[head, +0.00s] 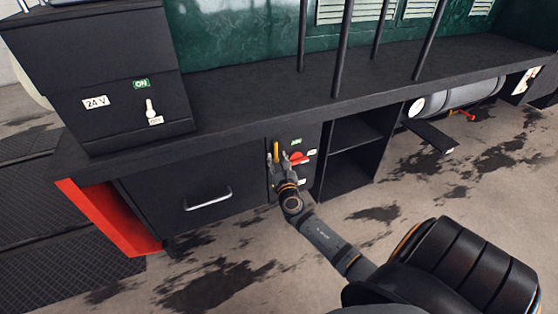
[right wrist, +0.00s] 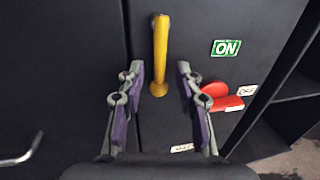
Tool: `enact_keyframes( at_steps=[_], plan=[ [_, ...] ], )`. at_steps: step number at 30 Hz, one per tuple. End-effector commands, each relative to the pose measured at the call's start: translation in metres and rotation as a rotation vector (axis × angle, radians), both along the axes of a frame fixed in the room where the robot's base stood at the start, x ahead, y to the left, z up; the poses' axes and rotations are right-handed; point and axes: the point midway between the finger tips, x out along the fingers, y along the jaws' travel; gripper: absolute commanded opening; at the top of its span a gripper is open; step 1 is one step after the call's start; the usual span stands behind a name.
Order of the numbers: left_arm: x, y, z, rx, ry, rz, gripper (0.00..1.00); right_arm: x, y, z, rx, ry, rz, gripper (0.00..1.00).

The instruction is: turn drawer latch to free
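A yellow upright handle (head: 276,149) sits on the black panel just right of the drawer (head: 165,190); I take it as the drawer latch. In the right wrist view the yellow handle (right wrist: 160,50) runs straight up, its lower end between the fingertips' directions. My right gripper (head: 277,163) is open in front of the panel, one finger on each side of the handle's lower part. In the right wrist view the fingers (right wrist: 158,85) are apart, and I see no clear contact with the handle. The drawer looks closed. My left gripper is not in view.
A red lever (right wrist: 226,102) with a green ON label (right wrist: 226,48) lies just right of the right finger. The drawer's metal handle (head: 208,200) is to the left. An open shelf (head: 350,150) is to the right. The black bench top (head: 250,112) overhangs above.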

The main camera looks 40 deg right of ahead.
Motion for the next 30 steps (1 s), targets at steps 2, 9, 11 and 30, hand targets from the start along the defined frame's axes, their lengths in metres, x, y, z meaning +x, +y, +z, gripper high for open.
enact_keyframes(
  at_steps=[2,9,11,30],
  plan=[
    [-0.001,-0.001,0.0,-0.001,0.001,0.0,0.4,-0.009,0.004,-0.002,0.001,0.003,0.001,0.35],
    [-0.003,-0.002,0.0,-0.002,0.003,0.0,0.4,-0.062,0.028,-0.002,0.002,0.004,0.001,0.35],
    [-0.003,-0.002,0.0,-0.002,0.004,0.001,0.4,-0.074,0.034,-0.002,0.003,0.003,0.0,0.35],
    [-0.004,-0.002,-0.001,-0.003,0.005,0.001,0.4,-0.107,0.049,-0.001,0.0,0.0,0.0,0.35]
  ],
)
